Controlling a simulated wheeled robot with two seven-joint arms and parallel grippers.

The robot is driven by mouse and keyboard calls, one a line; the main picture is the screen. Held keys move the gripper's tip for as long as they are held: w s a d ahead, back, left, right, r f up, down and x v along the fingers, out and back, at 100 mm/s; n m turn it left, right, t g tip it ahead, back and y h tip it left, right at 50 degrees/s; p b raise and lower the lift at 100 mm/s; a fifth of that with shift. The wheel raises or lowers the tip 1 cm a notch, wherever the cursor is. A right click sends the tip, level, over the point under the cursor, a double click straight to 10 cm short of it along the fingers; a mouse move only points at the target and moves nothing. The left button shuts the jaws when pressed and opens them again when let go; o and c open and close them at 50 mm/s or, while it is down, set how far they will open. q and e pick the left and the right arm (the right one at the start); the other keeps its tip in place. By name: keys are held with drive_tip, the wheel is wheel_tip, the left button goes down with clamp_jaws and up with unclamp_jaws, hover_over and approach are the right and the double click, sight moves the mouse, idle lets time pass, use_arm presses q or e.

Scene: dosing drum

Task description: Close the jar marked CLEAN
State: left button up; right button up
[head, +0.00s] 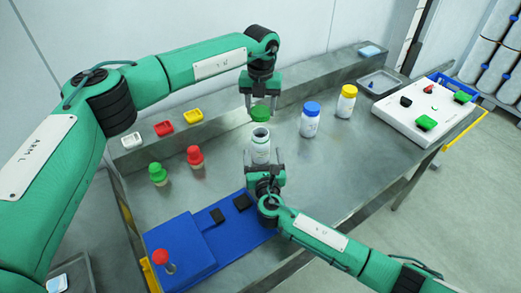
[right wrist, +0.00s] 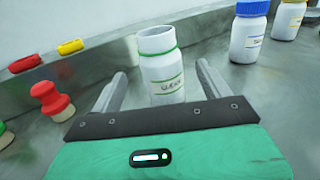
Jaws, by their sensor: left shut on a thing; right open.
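The open white jar (head: 260,147) stands upright on the steel table in the middle of the head view. In the right wrist view the jar (right wrist: 160,65) shows a green ring below its neck and a label that seems to read CLEAN. My left gripper (head: 261,103) is shut on a green lid (head: 260,113) and holds it just above the jar's mouth, apart from it. My right gripper (head: 263,168) is low at the near side of the jar. In the right wrist view its fingers (right wrist: 160,85) are open on either side of the jar, with gaps.
A blue-lidded jar (head: 310,119) and a yellow-lidded jar (head: 346,101) stand to the right. Green (head: 157,174) and red (head: 195,156) knobbed stoppers stand left. A blue device (head: 185,245) lies near front, a white panel (head: 425,112) far right. Small trays (head: 164,128) sit on the back ledge.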

sight(261, 147)
drive_tip(key=w, duration=0.7)
drive_tip(key=shift+a, duration=0.35)
drive_tip(key=shift+s, duration=0.1)
drive_tip(key=shift+c, duration=0.2)
drive_tip(key=c, duration=1.4)
use_arm(q)
drive_tip(key=shift+f, duration=2.5)
use_arm(e)
drive_tip(key=shift+c, duration=0.2)
